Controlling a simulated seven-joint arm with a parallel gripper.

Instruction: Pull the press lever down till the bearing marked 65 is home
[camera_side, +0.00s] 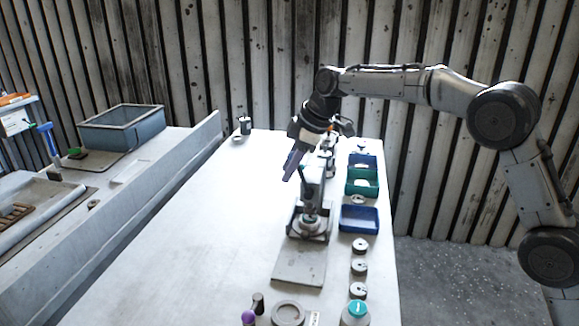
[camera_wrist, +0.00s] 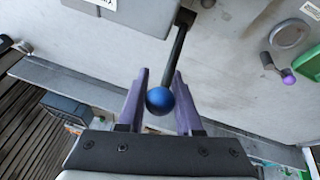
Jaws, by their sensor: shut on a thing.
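The press (camera_side: 317,190) stands on the white bench with a grey plate in front of it. Its lever is a dark rod (camera_wrist: 177,45) ending in a blue ball knob (camera_wrist: 158,101), clear in the wrist view. My gripper (camera_side: 289,166) is up beside the top of the press, pointing down and left. In the wrist view its purple fingers (camera_wrist: 160,76) are shut on the lever, one on each side, at the knob end. A round light part (camera_side: 310,222) sits low in the press. No 65 mark is readable, and I cannot tell how deep the bearing sits.
Blue and green bins (camera_side: 361,183) line the right bench edge, with several round parts (camera_side: 359,268) in front of them. A purple-topped thing (camera_side: 249,317) and a teal-topped jar (camera_side: 355,312) stand at the near edge.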

